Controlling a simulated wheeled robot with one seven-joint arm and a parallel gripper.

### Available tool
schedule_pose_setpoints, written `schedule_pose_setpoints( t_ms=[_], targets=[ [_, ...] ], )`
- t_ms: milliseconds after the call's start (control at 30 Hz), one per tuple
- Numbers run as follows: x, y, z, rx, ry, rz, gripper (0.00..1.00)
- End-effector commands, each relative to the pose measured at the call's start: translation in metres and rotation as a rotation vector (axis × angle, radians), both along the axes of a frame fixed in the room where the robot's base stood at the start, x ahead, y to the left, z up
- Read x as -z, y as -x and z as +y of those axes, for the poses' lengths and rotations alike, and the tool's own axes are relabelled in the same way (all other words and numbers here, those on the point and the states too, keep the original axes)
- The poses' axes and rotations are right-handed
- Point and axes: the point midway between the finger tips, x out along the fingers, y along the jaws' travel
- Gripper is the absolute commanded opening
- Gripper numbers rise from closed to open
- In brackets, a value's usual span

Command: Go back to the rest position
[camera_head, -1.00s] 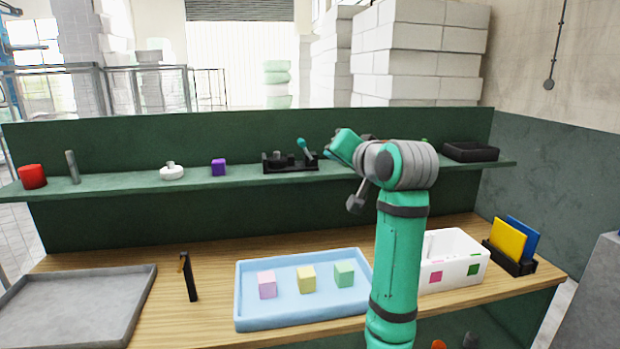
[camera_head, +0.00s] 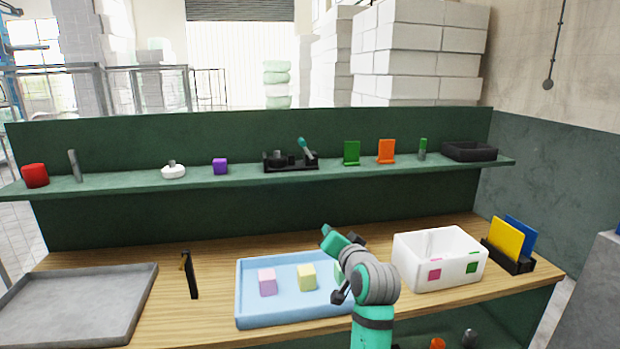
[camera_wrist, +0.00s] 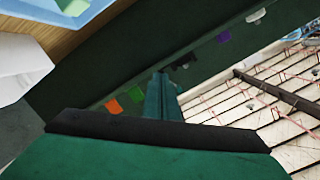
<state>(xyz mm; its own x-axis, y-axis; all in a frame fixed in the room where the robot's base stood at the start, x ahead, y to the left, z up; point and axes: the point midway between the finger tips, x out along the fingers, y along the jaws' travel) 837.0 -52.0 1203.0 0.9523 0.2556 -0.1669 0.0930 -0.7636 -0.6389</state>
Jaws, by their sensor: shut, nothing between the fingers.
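My gripper (camera_head: 328,232) is raised above the bench, in front of the right end of the blue tray in the head view. It is shut and empty. In the wrist view its closed fingers (camera_wrist: 162,88) point up the picture past the dark green hand. My arm hides part of the green cube and of the tray's right end. No object is held.
The blue tray (camera_head: 246,318) carries pink (camera_head: 267,282), yellow (camera_head: 307,277) and green cubes. A white bin (camera_head: 410,274) stands right of my arm, a grey tray (camera_head: 132,318) far left. The shelf (camera_head: 120,183) behind holds several small items. Air above the bench is free.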

Motion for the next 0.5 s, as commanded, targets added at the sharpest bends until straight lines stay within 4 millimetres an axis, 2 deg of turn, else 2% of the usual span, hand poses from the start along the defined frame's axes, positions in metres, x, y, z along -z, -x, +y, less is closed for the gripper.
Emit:
schedule_pose_setpoints(
  t_ms=[33,100,267,500],
  targets=[
    [0.026,0.004,0.002,0.008,-0.001,0.007,0.00],
    [0.055,0.011,0.003,0.023,0.003,0.006,0.00],
    [0.120,0.031,0.007,0.056,0.018,0.007,0.00],
    [0.207,0.077,0.014,0.102,0.056,0.008,0.00]
  ],
)
